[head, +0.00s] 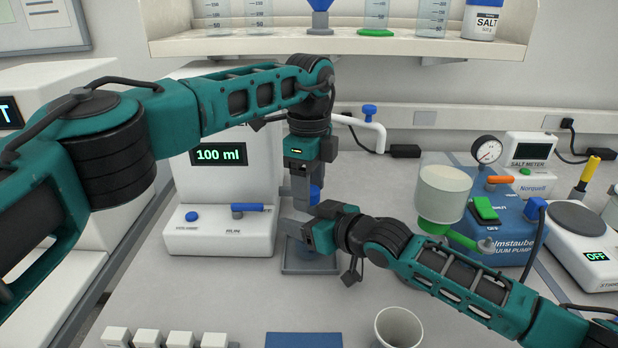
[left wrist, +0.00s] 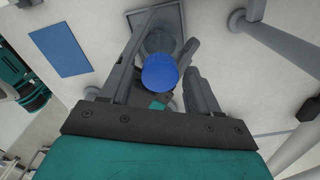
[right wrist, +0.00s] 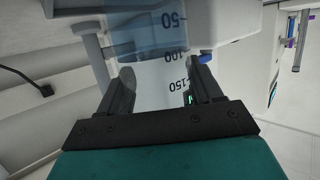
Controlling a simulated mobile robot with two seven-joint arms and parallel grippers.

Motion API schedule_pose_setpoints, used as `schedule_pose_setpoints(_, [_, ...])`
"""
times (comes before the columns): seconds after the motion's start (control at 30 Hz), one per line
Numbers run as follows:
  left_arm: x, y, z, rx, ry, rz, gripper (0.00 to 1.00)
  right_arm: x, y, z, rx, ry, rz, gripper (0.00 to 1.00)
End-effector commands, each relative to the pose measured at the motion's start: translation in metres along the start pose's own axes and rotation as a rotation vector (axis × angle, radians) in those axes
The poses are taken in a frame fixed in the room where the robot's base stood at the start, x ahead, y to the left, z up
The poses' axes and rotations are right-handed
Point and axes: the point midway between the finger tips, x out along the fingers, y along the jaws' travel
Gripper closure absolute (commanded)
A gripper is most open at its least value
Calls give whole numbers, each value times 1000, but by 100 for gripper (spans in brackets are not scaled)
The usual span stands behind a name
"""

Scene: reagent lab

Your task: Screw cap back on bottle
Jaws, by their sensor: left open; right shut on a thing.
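The blue cap (head: 316,194) shows at my left gripper (head: 302,194), which points straight down. In the left wrist view the round cap (left wrist: 160,72) lies between the spread fingers of my left gripper (left wrist: 163,76). The bottle (right wrist: 160,75) is clear with volume marks and fills the space between the fingers of my right gripper (right wrist: 158,82). My right gripper (head: 312,236) is shut on it from the side, below the cap. In the head view the grippers hide most of the bottle. I cannot tell whether the cap is seated on its neck.
A grey square tray (head: 310,264) is under the grippers. A white dispenser reading 100 ml (head: 218,215) stands close on the left. A filter funnel (head: 443,193) and blue vacuum pump (head: 500,235) stand right. A white cup (head: 398,328) and blue mat (head: 303,340) are in front.

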Motion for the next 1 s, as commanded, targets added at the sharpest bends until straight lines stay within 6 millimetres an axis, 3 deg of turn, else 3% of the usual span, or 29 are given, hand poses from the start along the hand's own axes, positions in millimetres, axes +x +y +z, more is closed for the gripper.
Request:
schedule_pose_setpoints(0.13, [0,0,0,0,0,0,39,0,0,-1,0,2,0,100])
schedule_pose_setpoints(0.7, [-1,0,0,1,0,0,94,0,0,-1,0,2,0,100])
schedule_pose_setpoints(0.87, [-1,0,0,38,0,0,96,0,0,-1,0,2,0,100])
schedule_pose_setpoints(1.0, [0,0,0,223,1,0,96,0,0,-1,0,2,0,100])
